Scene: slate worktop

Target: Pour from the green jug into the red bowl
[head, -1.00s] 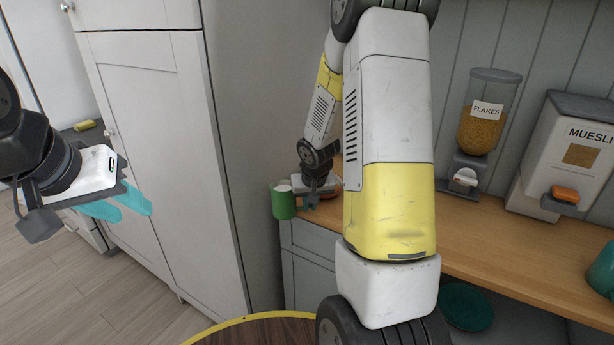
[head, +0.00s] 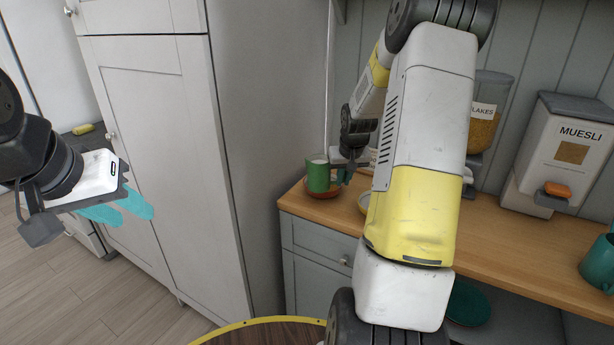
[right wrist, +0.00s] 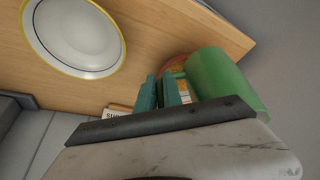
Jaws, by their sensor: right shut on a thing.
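The green jug (head: 318,177) is upright, held a little above the left end of the wooden counter. My right gripper (head: 345,176) is shut on it from its right side; in the right wrist view the teal fingers (right wrist: 162,92) are beside the jug (right wrist: 222,82), and the exact grip is partly hidden. A reddish-brown round thing (head: 322,194), perhaps the red bowl, shows below the jug, mostly covered; it also shows in the right wrist view (right wrist: 174,66). My left gripper (head: 117,211) is open and empty, at the far left, away from the counter.
A white bowl with a yellow rim (right wrist: 75,38) sits on the counter (head: 500,233), partly behind my right arm in the head view. A muesli dispenser (head: 565,150), a flakes dispenser (head: 484,115) and a teal mug (head: 598,265) stand further right. A tall cabinet (head: 150,130) stands left.

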